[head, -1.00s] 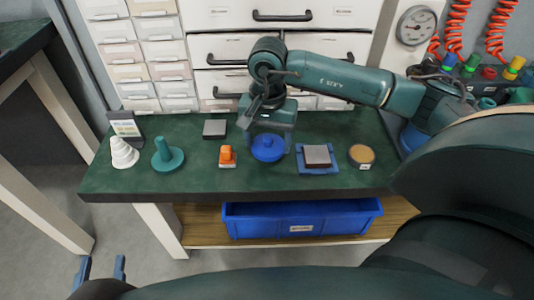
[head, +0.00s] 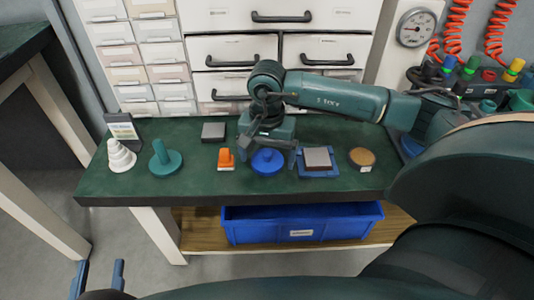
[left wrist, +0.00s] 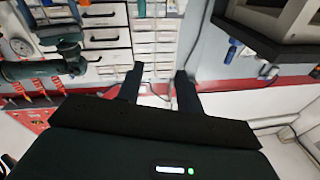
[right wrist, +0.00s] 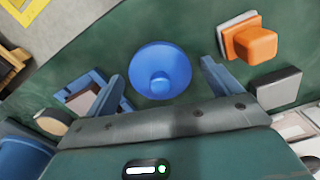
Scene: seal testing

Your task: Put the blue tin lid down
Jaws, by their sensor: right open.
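The blue tin lid (head: 268,161), a round disc with a small knob, rests flat on the green bench top (head: 200,184). It also shows in the right wrist view (right wrist: 160,72), knob towards the camera. My right gripper (head: 268,153) is open above the lid, one finger on either side. In the right wrist view (right wrist: 160,80) both fingers stand clear of its rim. My left gripper (head: 98,266) is open and empty, off the bench at the lower left. Its spread fingers also show in the left wrist view (left wrist: 160,80).
An orange-handled block (head: 226,159) stands left of the lid, and a blue tray (head: 302,173) with a grey-topped block lies close on its right. A round brown-topped tin (head: 362,157), a teal peg (head: 160,153), a white stepped cone (head: 120,155) and a grey block (head: 213,131) also stand there.

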